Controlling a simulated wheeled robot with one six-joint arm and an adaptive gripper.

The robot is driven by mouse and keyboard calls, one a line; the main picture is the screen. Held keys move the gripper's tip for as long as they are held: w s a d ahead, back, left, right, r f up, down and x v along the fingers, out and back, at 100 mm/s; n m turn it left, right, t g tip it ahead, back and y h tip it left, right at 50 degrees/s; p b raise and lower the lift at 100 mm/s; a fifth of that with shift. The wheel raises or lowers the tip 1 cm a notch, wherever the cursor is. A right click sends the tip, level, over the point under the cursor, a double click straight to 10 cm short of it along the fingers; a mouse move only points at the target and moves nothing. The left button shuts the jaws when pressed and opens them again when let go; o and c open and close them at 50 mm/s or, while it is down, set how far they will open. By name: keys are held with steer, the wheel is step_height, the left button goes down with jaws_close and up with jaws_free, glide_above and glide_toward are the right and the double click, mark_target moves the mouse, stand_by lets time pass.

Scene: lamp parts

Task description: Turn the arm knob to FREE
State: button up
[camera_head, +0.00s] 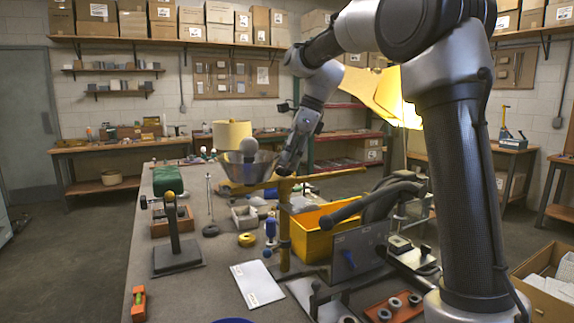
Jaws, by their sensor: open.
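My gripper (286,168) is open and empty, angled down above the workbench, close to the right rim of a metal bowl-shaped shade (248,168). A grey upright panel (368,242) stands at the right of the bench with a small blue knob (348,259) on its face. My gripper is well above and to the left of this knob. Another blue part (270,228) stands beside a brass-coloured post (284,240). No FREE marking is readable, so I cannot tell which blue part is the arm knob or how it is set.
A yellow bin (312,238) stands behind the panel with dark long parts across it. A dark stand (176,247), a white sheet (257,284), a yellow ring (247,239) and a green object (167,180) are on the bench.

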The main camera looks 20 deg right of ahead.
steer(key=shift+x, duration=1.15)
steer(key=c, duration=1)
steer(key=shift+d+n, duration=0.1)
steer(key=shift+n, duration=0.3)
steer(key=n+g, duration=0.1)
steer(key=n, duration=0.1)
steer(key=n+g, duration=0.1)
steer(key=n, duration=0.1)
steer(key=shift+w+n, duration=0.25)
steer(key=shift+n, duration=0.15)
steer(key=shift+w+n+g+h, duration=0.15)
steer(key=shift+n+g, duration=0.3)
steer(key=shift+n, duration=0.8)
steer(key=shift+s+n+g+h, duration=0.1)
steer(key=shift+n+g+h, duration=0.25)
steer(key=shift+n, duration=0.9)
steer(key=shift+r, duration=0.1)
steer(key=o, duration=1)
